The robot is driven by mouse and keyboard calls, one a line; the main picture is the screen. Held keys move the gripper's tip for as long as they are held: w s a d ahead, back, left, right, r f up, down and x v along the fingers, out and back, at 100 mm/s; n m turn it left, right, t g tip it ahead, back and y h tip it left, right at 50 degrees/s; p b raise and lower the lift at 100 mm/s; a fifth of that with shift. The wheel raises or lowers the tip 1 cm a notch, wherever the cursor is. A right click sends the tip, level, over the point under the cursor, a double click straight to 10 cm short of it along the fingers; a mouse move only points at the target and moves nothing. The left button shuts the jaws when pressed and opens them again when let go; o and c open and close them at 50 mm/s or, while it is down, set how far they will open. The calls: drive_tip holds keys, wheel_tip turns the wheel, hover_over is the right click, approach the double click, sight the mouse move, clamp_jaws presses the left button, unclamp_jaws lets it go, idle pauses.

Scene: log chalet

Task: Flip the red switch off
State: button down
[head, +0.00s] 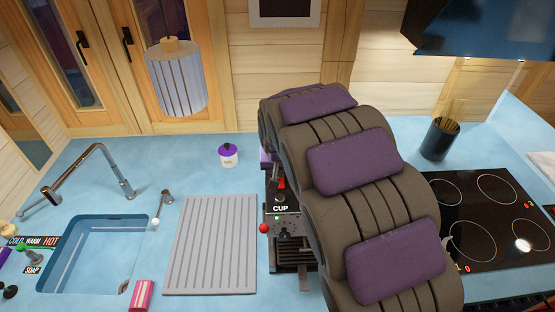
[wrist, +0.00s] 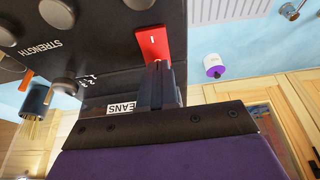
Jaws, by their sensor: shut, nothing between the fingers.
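The red switch (wrist: 153,43) shows in the wrist view on the dark coffee machine (wrist: 95,50), with a white mark on its face. In the head view a small red piece (head: 281,183), apparently the same switch, shows above the "CUP" label. My gripper (wrist: 155,72) is shut and empty, its fingertips right at the edge of the switch. I cannot tell whether they touch it. In the head view my arm hides much of the machine (head: 283,224) and my gripper's fingers.
A sink (head: 90,255) and a ribbed drain board (head: 212,245) lie left of the machine. A white jar with a purple lid (head: 228,155) stands behind the board. A dark cooktop (head: 485,220) and a dark utensil cup (head: 440,139) are at the right.

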drive_tip(key=shift+w+f, duration=0.1)
drive_tip(key=shift+f, duration=0.4)
